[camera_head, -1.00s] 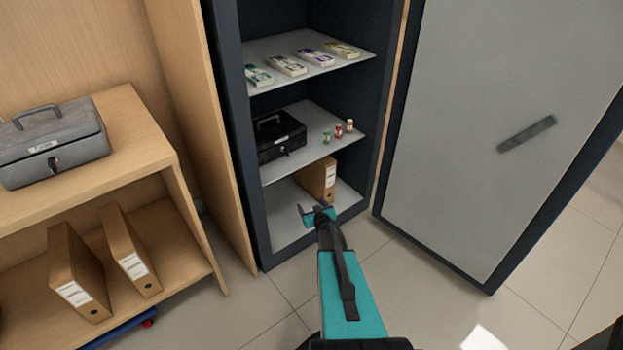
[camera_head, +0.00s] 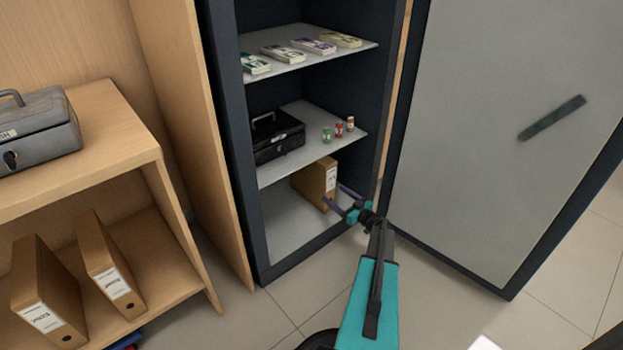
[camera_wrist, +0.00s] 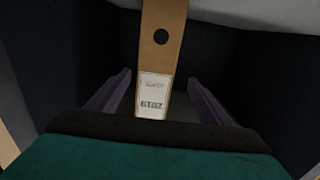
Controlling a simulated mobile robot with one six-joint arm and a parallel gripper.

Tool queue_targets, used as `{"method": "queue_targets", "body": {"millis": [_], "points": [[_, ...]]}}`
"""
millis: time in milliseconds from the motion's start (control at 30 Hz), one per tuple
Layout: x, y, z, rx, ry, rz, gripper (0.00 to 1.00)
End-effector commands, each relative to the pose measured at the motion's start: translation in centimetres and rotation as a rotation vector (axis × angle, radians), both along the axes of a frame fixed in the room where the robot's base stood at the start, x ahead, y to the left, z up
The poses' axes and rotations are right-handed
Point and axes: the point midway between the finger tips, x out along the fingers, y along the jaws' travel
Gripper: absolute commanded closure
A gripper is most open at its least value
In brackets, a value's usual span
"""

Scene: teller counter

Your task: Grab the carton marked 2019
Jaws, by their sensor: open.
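The brown carton (camera_head: 312,183) stands upright on the bottom shelf of the open safe. In the wrist view its narrow face (camera_wrist: 163,58) shows a dark round hole and a white label that reads 2019 upside down. My gripper (camera_head: 332,191) is open at the front of that shelf, its purple fingers pointing in towards the carton. In the wrist view the fingers of my gripper (camera_wrist: 159,78) lie to the left and right of the carton's face, with a gap on each side. Nothing is held. The carton's rear is hidden.
The safe's shelf (camera_head: 305,158) above holds a black cash box (camera_head: 276,137) and small coin rolls. The open safe door (camera_head: 490,130) stands to the right. Two more cartons (camera_head: 48,292) (camera_head: 110,267) stand in the wooden shelf unit at left.

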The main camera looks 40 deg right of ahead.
Motion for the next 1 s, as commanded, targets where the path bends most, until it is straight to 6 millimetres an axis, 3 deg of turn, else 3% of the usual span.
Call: {"method": "queue_targets", "body": {"millis": [467,1000], "points": [[-0.2,-0.7,0.0,-0.001,-0.001,-0.005,0.27],[6.5,-1.3,-0.2,-0.001,-0.002,-0.008,0.27]]}}
